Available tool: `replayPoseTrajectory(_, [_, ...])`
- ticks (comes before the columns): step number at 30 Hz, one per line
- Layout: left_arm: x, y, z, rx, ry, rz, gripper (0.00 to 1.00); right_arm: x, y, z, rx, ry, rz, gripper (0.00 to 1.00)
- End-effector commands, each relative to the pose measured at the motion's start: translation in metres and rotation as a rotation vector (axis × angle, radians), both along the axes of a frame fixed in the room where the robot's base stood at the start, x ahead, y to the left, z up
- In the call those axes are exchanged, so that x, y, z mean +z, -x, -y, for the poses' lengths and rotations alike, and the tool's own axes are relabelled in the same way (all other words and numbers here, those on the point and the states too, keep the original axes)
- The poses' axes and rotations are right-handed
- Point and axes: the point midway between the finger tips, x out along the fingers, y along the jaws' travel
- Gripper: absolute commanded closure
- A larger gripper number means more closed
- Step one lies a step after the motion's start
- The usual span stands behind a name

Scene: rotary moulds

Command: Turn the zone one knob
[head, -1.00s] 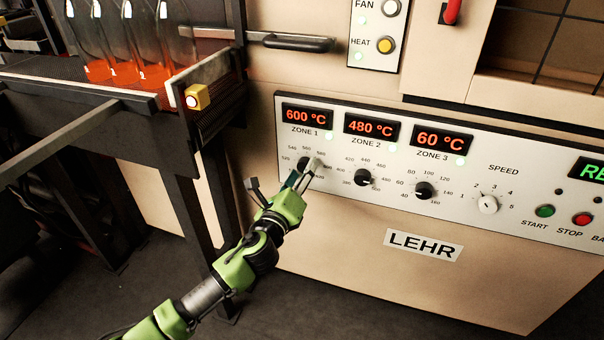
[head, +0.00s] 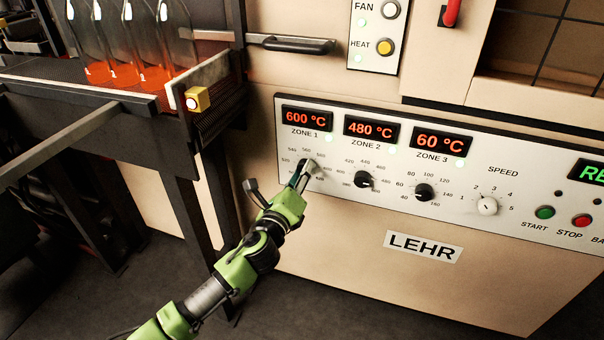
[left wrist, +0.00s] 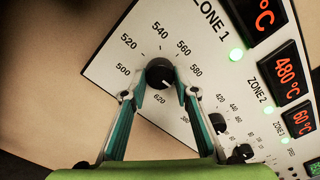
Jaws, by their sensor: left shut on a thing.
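The zone one knob (head: 302,163) is a black dial on the white lehr panel, below the zone 1 display (head: 305,117), which reads 600 °C. The left wrist view shows the knob (left wrist: 160,72) face on, with scale numbers from 500 to 620 around it. My left gripper (head: 307,172) is at the knob, its fingers pointing to the panel. In the left wrist view its fingertips (left wrist: 160,92) are on either side of the knob and shut on it. The fingers partly hide the knob in the head view. My right gripper is out of view.
The zone 2 knob (head: 363,180), zone 3 knob (head: 424,192) and white speed knob (head: 487,205) are to the right. Green start (head: 545,211) and red stop (head: 582,219) buttons are farther right. Glowing bottles (head: 125,60) stand on a conveyor at upper left.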

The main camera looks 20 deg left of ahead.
Motion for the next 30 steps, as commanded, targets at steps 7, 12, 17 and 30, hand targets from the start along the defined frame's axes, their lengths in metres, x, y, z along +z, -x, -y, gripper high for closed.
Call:
replayPoseTrajectory(7, [0.000,0.000,0.000,0.001,0.184,-0.008,0.94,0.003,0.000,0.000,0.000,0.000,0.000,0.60])
replayPoseTrajectory(12, [0.000,0.000,0.000,0.002,0.331,-0.014,0.94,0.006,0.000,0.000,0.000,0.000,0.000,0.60])
replayPoseTrajectory(17, [0.000,0.000,0.001,0.001,0.459,-0.017,0.94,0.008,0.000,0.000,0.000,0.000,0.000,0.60])
replayPoseTrajectory(30, [0.000,0.000,0.000,0.001,0.672,-0.025,0.94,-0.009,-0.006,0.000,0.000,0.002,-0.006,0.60])
